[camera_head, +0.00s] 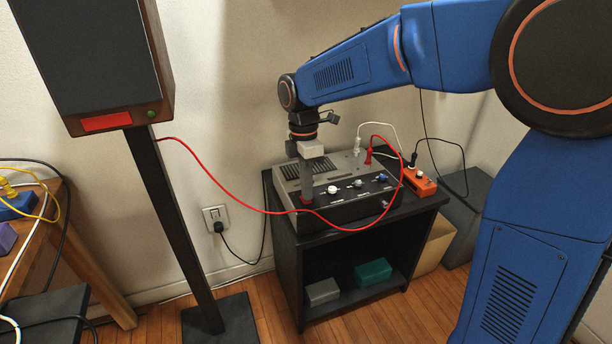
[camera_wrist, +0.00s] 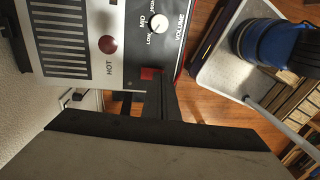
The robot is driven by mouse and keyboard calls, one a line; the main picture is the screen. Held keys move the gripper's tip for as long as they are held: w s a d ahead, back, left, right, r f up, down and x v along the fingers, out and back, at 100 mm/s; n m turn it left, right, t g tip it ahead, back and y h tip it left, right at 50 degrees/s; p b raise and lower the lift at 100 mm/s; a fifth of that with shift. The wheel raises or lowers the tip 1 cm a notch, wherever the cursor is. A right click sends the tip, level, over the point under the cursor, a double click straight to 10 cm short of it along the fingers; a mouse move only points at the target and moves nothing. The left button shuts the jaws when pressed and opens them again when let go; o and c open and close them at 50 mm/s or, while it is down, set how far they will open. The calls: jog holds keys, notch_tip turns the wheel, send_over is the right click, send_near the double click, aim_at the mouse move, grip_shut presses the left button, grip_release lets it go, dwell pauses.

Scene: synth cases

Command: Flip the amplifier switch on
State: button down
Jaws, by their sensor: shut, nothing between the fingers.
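The amplifier (camera_head: 345,207) is a grey and black box on a small black cabinet, with a vent grille on top and several knobs along its front panel. In the wrist view, its panel (camera_wrist: 97,72) shows a white knob, a dark red round part marked HOT, and the words MID and VOLUME. A red part (camera_wrist: 150,73), which looks like the switch, sits at the panel's edge. My gripper (camera_head: 306,196) is shut and empty, pointing down at the amplifier's front left corner. In the wrist view, its fingers (camera_wrist: 156,92) partly cover the red part; contact and switch position cannot be told.
A red cable (camera_head: 250,209) runs from the speaker (camera_head: 95,60) across the amplifier's front to its top. An orange power strip (camera_head: 420,182) lies to its right. A grey box (camera_head: 322,291) and a teal box (camera_head: 372,272) sit on the shelf below. A wall outlet (camera_head: 214,216) is at left.

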jog(key=shift+f, duration=0.4)
jog(key=shift+s, duration=0.1)
